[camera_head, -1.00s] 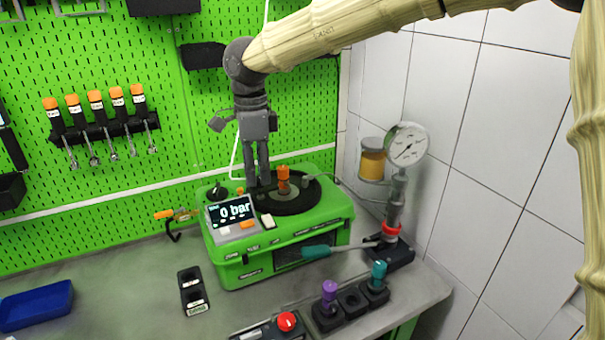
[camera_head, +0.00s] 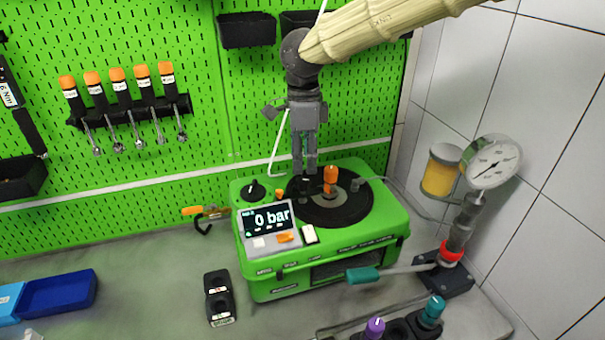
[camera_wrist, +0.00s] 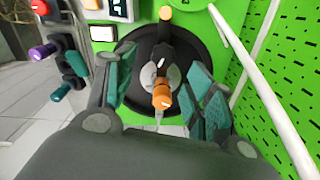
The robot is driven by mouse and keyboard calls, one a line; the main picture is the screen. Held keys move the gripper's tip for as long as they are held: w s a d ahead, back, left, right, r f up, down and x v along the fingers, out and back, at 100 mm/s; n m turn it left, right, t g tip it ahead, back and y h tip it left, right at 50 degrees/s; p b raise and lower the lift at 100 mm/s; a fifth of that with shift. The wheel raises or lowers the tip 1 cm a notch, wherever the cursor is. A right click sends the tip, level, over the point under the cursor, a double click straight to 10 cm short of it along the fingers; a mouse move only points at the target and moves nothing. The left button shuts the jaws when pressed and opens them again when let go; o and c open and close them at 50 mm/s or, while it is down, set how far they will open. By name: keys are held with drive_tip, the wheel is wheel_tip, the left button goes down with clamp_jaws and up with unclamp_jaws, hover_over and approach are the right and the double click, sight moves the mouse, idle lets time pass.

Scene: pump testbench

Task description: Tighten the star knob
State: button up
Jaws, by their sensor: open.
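A green pump unit (camera_head: 330,258) stands on the bench, with a display reading 0 bar (camera_head: 267,219). A round black knob (camera_head: 254,189) sits on its top left; I cannot tell for sure whether this is the star knob. An orange-topped upright part (camera_head: 330,178) stands on the black disc (camera_head: 350,208) on the unit's top and also shows in the wrist view (camera_wrist: 162,97). My gripper (camera_head: 305,172) points down over the disc, just left of that part. In the wrist view, my gripper's fingers (camera_wrist: 160,75) are apart, with nothing visibly held.
A gauge (camera_head: 493,162) on a hand pump with a teal-handled lever (camera_head: 363,275) stands at the right. A black two-hole block (camera_head: 219,298) and a blue tray (camera_head: 58,294) lie at the left.

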sight(304, 180)
drive_tip(key=f, duration=0.3)
drive_tip(key=w+f+p, duration=0.1)
drive_tip(key=f, duration=0.1)
drive_tip(key=shift+w+f, duration=0.1)
drive_tip(key=shift+f, duration=0.6)
drive_tip(key=shift+s+f+p, duration=0.15)
drive_tip(key=shift+s+p, duration=0.15)
drive_tip(key=shift+s, duration=0.2)
drive_tip(key=shift+w+f, duration=0.3)
drive_tip(key=shift+s+r, duration=0.15)
drive_tip(key=c, duration=1)
